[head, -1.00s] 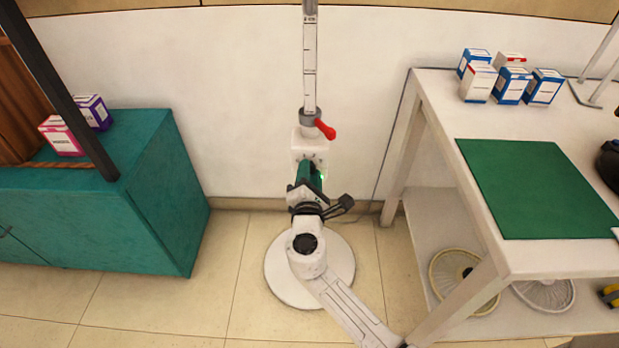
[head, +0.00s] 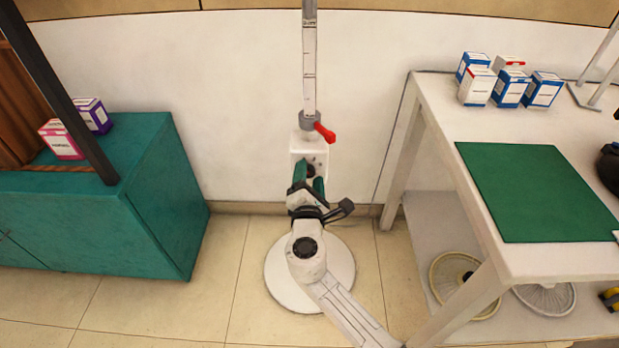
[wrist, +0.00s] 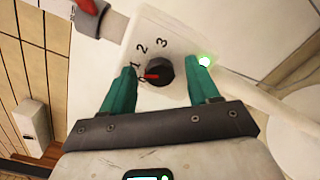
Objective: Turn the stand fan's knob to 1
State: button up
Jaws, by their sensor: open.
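The stand fan's white control box (head: 301,147) sits on its pole above a round white base (head: 340,262). In the wrist view, its black knob (wrist: 161,68) has a red pointer aimed left, just below the printed 1. The 2 and 3 follow clockwise, and any mark under the pointer is unclear. My gripper (wrist: 164,72) is open, with one teal finger on each side of the knob and gaps between. In the head view, my gripper (head: 310,178) is in front of the box, below the red lever (head: 325,132).
A white table (head: 436,100) with a green mat (head: 535,190) and several small boxes stands right; round fan grilles (head: 447,290) lie on its lower shelf. A teal cabinet (head: 160,205) stands left. Floor between is clear around the fan base.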

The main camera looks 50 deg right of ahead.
jog(key=p+v, duration=0.1)
jog(key=v, duration=0.9)
jog(key=shift+s+a, duration=0.25)
jog(key=shift+a, duration=0.05)
jog(key=s+d+f+m+g+y, duration=0.45)
jog(key=s+f+m+g, duration=0.2)
jog(key=s+m, duration=0.35)
jog(key=s+a+f+m+g+y, duration=0.4)
jog(key=s+a+f+m+y, duration=0.1)
jog(key=s+a+y, duration=0.5)
notch_tip(320, 180, up, 22)
jog(key=p, duration=2.2)
jog(key=shift+w+a, duration=0.3)
jog(key=shift+a, duration=0.2)
